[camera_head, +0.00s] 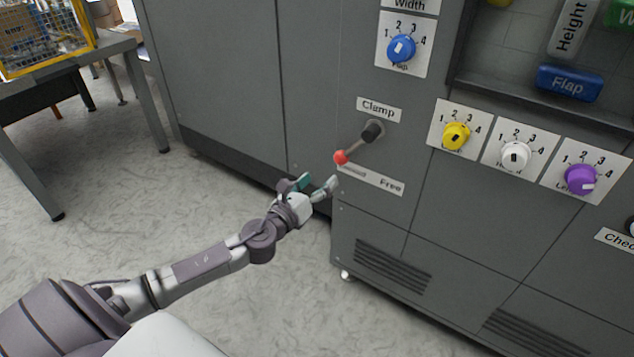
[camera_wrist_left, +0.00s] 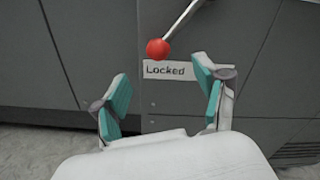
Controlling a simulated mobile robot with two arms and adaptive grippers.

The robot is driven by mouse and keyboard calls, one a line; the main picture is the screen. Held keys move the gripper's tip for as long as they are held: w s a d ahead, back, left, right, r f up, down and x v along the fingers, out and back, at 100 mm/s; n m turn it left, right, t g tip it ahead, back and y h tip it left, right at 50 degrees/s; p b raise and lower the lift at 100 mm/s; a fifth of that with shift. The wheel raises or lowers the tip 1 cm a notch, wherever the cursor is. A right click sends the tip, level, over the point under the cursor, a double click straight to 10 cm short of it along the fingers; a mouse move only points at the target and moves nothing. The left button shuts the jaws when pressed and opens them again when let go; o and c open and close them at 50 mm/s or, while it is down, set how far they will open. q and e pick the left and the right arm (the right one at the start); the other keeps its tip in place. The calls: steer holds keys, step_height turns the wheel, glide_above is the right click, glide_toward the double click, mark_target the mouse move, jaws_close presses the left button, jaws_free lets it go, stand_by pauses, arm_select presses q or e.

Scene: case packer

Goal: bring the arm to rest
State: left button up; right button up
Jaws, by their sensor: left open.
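My left gripper (camera_head: 316,186) is open and empty, in front of the grey machine cabinet (camera_head: 225,75) and just below the clamp lever. Its teal-padded fingers also show in the left wrist view (camera_wrist_left: 165,98), apart and with nothing between them. The clamp lever has a red ball (camera_head: 340,157) at its end and points down and left from its dark pivot. In the left wrist view the red ball (camera_wrist_left: 157,48) is beyond the fingertips, not touched, above a label reading "Locked" (camera_wrist_left: 168,70). My right gripper does not show.
Blue (camera_head: 401,48), yellow (camera_head: 456,136), white (camera_head: 515,155) and purple (camera_head: 580,179) dials sit on the cabinet face. A shelf recess at upper right holds labelled blocks, including a blue "Flap" block (camera_head: 569,83). A table (camera_head: 75,62) with a yellow-framed crate stands at left. The floor between is clear.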

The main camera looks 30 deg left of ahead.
arm_select(q)
steer(key=shift+s+f, duration=0.1)
steer(key=shift+s, duration=0.05)
stand_by(0.4)
